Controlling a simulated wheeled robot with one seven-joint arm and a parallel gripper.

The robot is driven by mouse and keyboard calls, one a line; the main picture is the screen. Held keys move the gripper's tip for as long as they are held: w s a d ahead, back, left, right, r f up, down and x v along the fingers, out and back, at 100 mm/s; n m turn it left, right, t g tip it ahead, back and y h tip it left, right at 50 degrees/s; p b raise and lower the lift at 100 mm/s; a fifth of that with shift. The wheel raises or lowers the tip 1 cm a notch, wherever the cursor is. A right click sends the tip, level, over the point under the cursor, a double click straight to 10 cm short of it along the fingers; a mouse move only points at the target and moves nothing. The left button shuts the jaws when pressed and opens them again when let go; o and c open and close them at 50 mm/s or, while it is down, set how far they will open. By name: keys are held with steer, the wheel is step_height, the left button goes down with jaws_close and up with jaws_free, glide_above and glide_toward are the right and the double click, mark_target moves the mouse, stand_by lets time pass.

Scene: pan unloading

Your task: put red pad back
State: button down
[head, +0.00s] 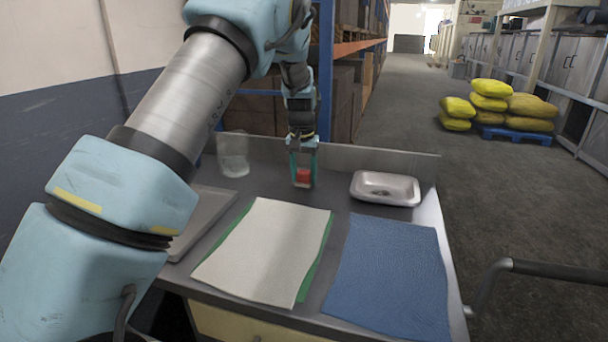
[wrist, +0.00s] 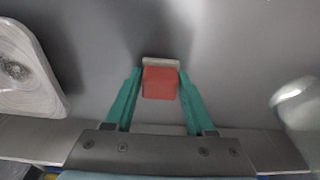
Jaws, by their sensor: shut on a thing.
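The red pad (head: 303,175) is a small red block near the back of the grey table, between the clear cup and the metal tray. It also shows in the wrist view (wrist: 160,83), with a pale strip along its far edge. My gripper (head: 303,182) points down at it. In the wrist view its two green fingers (wrist: 159,88) press on the left and right sides of the pad. I cannot tell whether the pad touches the table.
A metal tray (head: 386,203) stands to the right and a clear cup (head: 233,168) to the left. A white cloth (head: 262,250) over a green one and a blue cloth (head: 390,275) lie in front. A low clear panel (head: 385,160) edges the table's back.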

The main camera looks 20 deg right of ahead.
mark_target(303, 184)
steer(key=shift+f, duration=0.2)
steer(key=shift+f, duration=0.1)
steer(key=shift+c, duration=1.2)
jaws_free()
step_height(303, 184, up, 12)
steer(key=s+b, duration=0.1)
steer(key=b, duration=0.2)
steer(key=shift+a, duration=0.45)
steer(key=shift+s, duration=0.1)
